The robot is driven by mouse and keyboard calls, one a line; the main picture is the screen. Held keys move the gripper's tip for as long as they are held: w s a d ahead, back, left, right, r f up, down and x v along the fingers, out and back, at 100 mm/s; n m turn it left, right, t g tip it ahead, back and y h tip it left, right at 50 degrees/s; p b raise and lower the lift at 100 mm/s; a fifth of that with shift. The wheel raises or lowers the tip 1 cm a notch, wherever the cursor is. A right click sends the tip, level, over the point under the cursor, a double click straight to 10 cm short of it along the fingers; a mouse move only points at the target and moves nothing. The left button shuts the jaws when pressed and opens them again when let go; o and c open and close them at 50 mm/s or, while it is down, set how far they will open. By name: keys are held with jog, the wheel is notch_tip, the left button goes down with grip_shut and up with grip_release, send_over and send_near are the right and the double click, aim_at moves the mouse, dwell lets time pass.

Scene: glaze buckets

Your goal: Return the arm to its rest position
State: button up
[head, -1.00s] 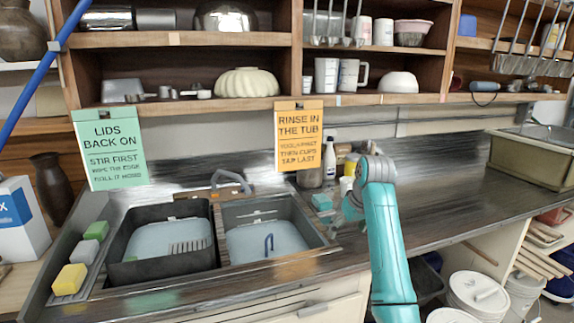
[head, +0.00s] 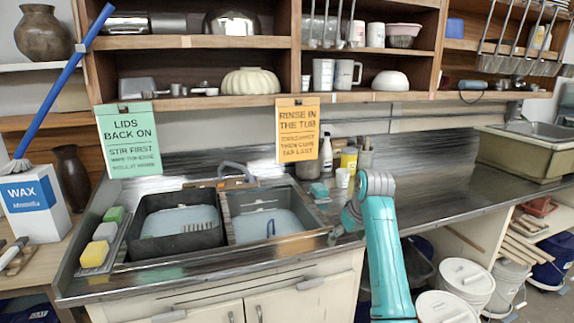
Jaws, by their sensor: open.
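My teal arm (head: 385,255) rises from the bottom of the head view and bends at a grey joint (head: 376,184). Its end turns down and left toward the counter's front edge. My gripper (head: 338,234) is small and partly blurred there, just right of the double sink. It is open, and I see nothing held in it. I cannot tell whether it is above the counter or in front of its edge.
The sink (head: 229,228) has two basins with water; a blue hook-shaped thing (head: 270,228) stands in the right one. Cups and bottles stand behind my arm. White lidded buckets (head: 466,284) sit low at right. The counter (head: 450,200) right of my arm is clear.

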jog(key=s+f+m+t, duration=0.1)
jog(key=s+f, duration=0.3)
jog(key=f, duration=0.8)
jog(key=s+f+t, duration=0.1)
jog(key=s+f, duration=0.4)
jog(key=f, duration=0.7)
jog(key=s+f+m+t, duration=0.1)
jog(key=s+f, duration=0.5)
jog(key=s, duration=0.4)
jog(key=s+f+t, duration=0.2)
jog(key=s+f, duration=0.5)
jog(key=s, duration=0.3)
jog(key=s+d+r+m+t+h, duration=0.1)
jog(key=s+r, duration=0.1)
jog(key=s, duration=0.9)
jog(key=s+r+t, duration=0.1)
jog(key=s+r, duration=0.1)
jog(key=s, duration=0.9)
jog(key=s+r+t, duration=0.3)
jog(key=s+r, duration=1.3)
jog(key=shift+s+d+r, duration=0.25)
jog(key=shift+s+r, duration=0.05)
jog(key=shift+r, duration=0.1)
